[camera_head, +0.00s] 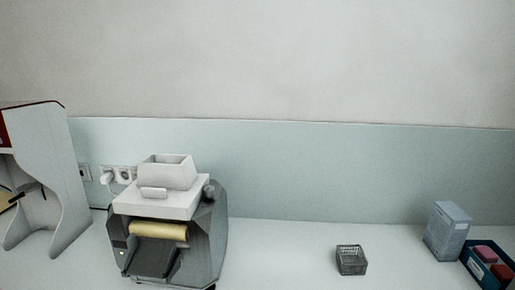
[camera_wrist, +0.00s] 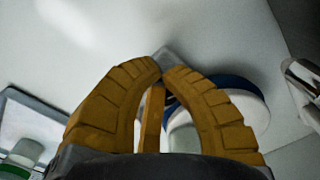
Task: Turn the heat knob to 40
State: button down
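A grey and white mill (camera_head: 202,238) with a white hopper (camera_head: 167,172) and a cream-coloured roller (camera_head: 159,231) stands on the counter in the head view. A dark round knob-like part (camera_head: 210,190) sits at its upper right; I cannot tell whether this is the heat knob, and no scale or number is readable. My gripper (camera_wrist: 164,68) shows only in the wrist view. Its yellow ribbed fingers meet closely at the tips, with nothing visibly held. A grey piece (camera_wrist: 169,55) shows just past the tips; contact cannot be told.
A small dark wire basket (camera_head: 351,260), a grey-blue box (camera_head: 448,231) and a blue bin (camera_head: 482,268) with red items are at the right. A white cabinet (camera_head: 62,195) is at the left. A round blue and white thing (camera_wrist: 251,105) lies behind the right finger. The counter's middle is clear.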

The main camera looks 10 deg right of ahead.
jog(key=shift+s+d+f+p, duration=0.15)
jog(key=shift+s+f+p, duration=0.15)
jog(key=shift+p, duration=0.1)
dwell(0.8)
jog(key=shift+p, duration=0.65)
dwell(0.5)
jog(key=shift+a+f, duration=0.1)
jog(key=shift+a, duration=0.1)
jog(key=shift+w+a, duration=0.1)
jog(key=shift+w, duration=0.05)
jog(key=shift+a, duration=0.1)
notch_tip(320, 180, up, 6)
jog(key=p, duration=0.4)
jog(key=shift+r, duration=0.25)
